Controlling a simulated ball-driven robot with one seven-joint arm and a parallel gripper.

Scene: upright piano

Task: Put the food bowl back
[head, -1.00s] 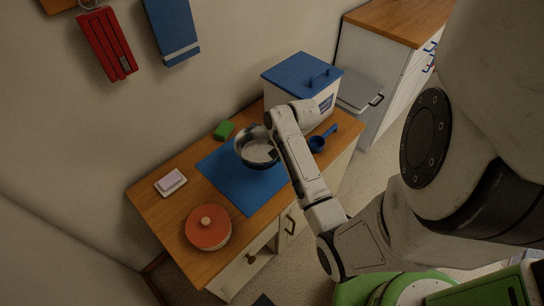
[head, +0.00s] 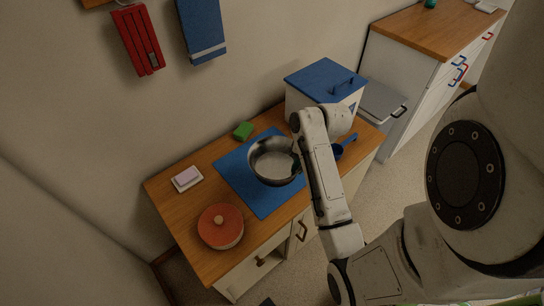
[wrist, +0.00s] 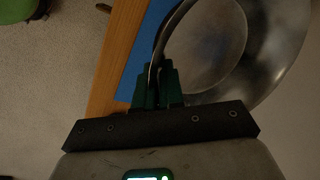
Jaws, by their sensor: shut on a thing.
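A shiny metal food bowl (head: 268,162) shows over the blue mat (head: 250,197) on the wooden counter. In the wrist view the same bowl (wrist: 210,45) fills the upper right. My gripper (wrist: 157,85) is shut on its near rim, one finger on each side of the wall. In the head view my gripper (head: 296,162) is at the bowl's right side, partly hidden by the arm. The bowl looks slightly tilted. I cannot tell whether it touches the mat.
A white bin with a blue lid (head: 325,80) and a blue scoop (head: 344,146) stand right of the bowl. A green sponge (head: 243,130), a soap dish (head: 187,179) and a red-lidded pot (head: 220,227) are on the counter. The mat's left part is clear.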

